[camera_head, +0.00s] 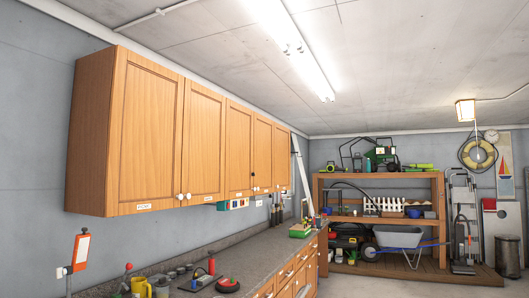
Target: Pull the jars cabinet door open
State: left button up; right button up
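A row of wooden wall cabinets (91,140) hangs along the left wall above a counter. The nearest door (146,130) is large and shut, with a white label (144,206) under it, too small to read surely. The second door (203,140) is shut too, and two white round knobs (184,196) sit side by side at the lower corners where these doors meet. Further doors (238,150) along the row look shut, with small knobs low down. I cannot tell from the labels which door is the jars cabinet. Neither of my grippers is in view.
A grey counter (240,258) with drawers runs below the cabinets. It carries a yellow mug (139,287), a red bottle (211,266) and other small items. Wooden shelving (312,225) with a wheelbarrow (396,240) stands at the back. The floor right of the counter looks open.

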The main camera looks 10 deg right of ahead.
aim_at(263, 127)
jog(key=i+l+z, duration=0.2)
jog(key=l, duration=0.15)
jog(key=i+l+z, duration=0.55)
jog(key=i+l, duration=0.15)
jog(key=i, duration=0.3)
jog(key=i+l+z, duration=0.2)
jog(key=i, duration=0.25)
jog(key=i+l+z, duration=0.15)
jog(key=i, duration=0.3)
jog(key=i+u, duration=0.1)
jog(key=i, duration=1.55)
jog(key=i+u, duration=0.3)
jog(key=i, duration=0.25)
jog(key=i+u, duration=0.3)
jog(key=i, duration=0.25)
jog(key=i+l+u, duration=0.2)
jog(key=i+u, duration=0.15)
jog(key=i, duration=0.15)
